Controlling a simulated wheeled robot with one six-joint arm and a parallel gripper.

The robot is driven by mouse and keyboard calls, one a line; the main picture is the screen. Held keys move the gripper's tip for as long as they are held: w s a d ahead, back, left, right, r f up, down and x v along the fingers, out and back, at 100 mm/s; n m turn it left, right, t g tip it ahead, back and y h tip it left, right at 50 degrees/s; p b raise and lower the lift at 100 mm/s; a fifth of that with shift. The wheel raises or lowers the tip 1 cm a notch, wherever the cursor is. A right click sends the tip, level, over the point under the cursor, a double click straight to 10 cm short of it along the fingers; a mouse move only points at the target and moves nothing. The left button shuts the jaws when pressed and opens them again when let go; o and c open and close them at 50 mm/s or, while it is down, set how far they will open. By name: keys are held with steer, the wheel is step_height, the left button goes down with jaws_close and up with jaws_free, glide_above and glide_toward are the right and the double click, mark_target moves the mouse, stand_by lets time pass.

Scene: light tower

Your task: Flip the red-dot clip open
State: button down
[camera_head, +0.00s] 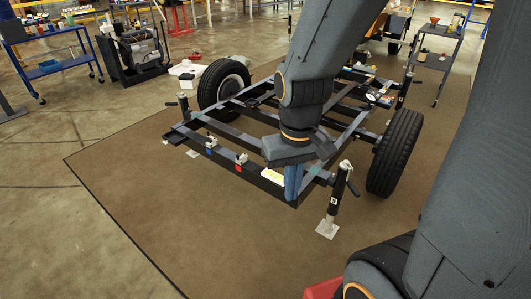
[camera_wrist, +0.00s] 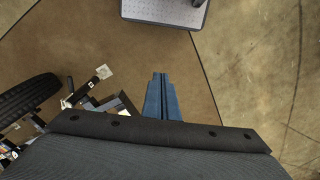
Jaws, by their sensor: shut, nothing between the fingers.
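The red-dot clip (camera_head: 241,158) is a small light-coloured latch on the near dark rail of the trailer frame, with a red mark (camera_head: 238,168) on the rail face just below it. It is too small to tell how its lever stands. My gripper (camera_head: 291,194) points down to the right of the clip, by the frame's near right corner, apart from the clip. Its blue fingers are shut and empty. In the wrist view my gripper (camera_wrist: 157,80) shows against the brown mat, and I cannot make out the clip there.
A similar clip (camera_head: 211,142) with a blue mark (camera_head: 209,153) sits further left on the rail. A black jack post (camera_head: 338,195) stands right of my gripper. Wheels (camera_head: 395,153) (camera_head: 222,84) flank the frame. The brown mat (camera_head: 180,220) in front is clear.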

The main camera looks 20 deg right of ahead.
steer(key=shift+w+d, duration=0.25)
steer(key=shift+w, duration=0.05)
steer(key=w+d+f+m+t+b, duration=0.1)
steer(key=w+f+m+t+b, duration=0.3)
steer(key=w+f, duration=0.6)
steer(key=w+d+f+m+t+b, duration=0.15)
steer(key=w+f+b, duration=0.4)
steer(key=w, duration=0.85)
steer(key=w+d+f+m+t+b, duration=0.25)
steer(key=w+f+b, duration=0.4)
steer(key=w, duration=0.55)
steer(key=w+f+m+t+y+b, duration=0.1)
steer(key=w+f+m+t+b, duration=0.1)
steer(key=w+f+t+b, duration=0.1)
steer(key=w+a+f+m+t+y+b, duration=0.1)
steer(key=w+f+b, duration=0.4)
steer(key=f, duration=0.5)
steer(key=w+f+m+t+y+b, duration=0.3)
steer(key=w+f+t+b, duration=0.1)
steer(key=w+f, duration=0.3)
steer(key=shift+a+m+t, duration=0.25)
steer(key=shift+m+t, duration=0.15)
steer(key=shift+t, duration=0.2)
steer(key=shift+w, duration=0.1)
